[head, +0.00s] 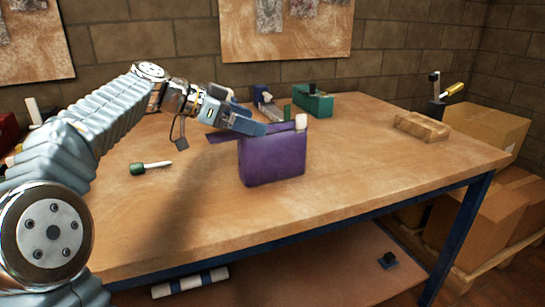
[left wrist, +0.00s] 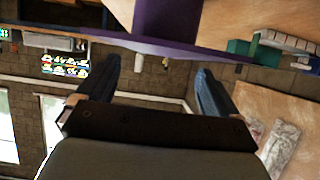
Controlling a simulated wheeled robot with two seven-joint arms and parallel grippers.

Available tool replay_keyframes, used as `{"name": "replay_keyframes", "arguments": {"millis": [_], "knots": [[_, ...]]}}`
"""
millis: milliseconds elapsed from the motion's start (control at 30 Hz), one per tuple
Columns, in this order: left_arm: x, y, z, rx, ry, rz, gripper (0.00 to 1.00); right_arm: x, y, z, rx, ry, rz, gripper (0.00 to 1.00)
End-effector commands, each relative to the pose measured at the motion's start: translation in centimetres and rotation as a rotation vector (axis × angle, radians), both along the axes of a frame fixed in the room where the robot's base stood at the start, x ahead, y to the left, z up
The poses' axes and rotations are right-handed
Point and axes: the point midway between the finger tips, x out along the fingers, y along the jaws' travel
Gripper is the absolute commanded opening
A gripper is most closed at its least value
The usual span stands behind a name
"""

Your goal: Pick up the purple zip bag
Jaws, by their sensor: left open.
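The purple zip bag (head: 272,158) stands upright near the middle of the workbench, with a pale tab at its top right corner. A purple strip sticks out to the left from its top. My left gripper (head: 260,128) is at the bag's top edge, coming from the left and partly covering it. In the left wrist view the bag (left wrist: 165,20) is at the top, beyond the spread fingers of my left gripper (left wrist: 158,78). The space between the fingers looks empty. Whether a finger touches the bag cannot be told. My right gripper is not in view.
The wooden workbench (head: 345,165) has free room right of the bag. A green-handled tool (head: 150,167) lies at left. A teal box (head: 314,103) stands behind the bag, and a wooden block (head: 422,127) lies at right. Cardboard boxes (head: 478,215) stand beyond the right edge.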

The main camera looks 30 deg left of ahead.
Motion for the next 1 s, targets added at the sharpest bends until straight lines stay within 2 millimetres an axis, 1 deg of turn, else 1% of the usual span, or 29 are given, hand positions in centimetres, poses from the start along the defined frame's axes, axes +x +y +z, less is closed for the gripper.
{"name": "replay_keyframes", "arguments": {"millis": [133, 300, 400, 633, 667, 1000], "knots": [[0.9, -0.8, -0.7, -0.001, 0.002, 0.000, 0.94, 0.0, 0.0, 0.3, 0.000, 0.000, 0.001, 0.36], [2.7, -2.4, -2.1, -0.001, 0.002, -0.001, 0.94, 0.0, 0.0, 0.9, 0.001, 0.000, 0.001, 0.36], [3.4, -3.0, -2.6, -0.001, 0.001, 0.000, 0.94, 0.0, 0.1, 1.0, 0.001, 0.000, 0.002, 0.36], [3.6, -3.1, -2.8, 0.000, 0.000, 0.001, 0.94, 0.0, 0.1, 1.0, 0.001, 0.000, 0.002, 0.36], [3.6, -3.1, -2.7, 0.000, 0.000, 0.001, 0.93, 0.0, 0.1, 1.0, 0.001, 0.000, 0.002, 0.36], [3.6, -3.1, -2.7, 0.000, 0.000, 0.001, 0.41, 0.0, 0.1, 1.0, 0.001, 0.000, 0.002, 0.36]]}}
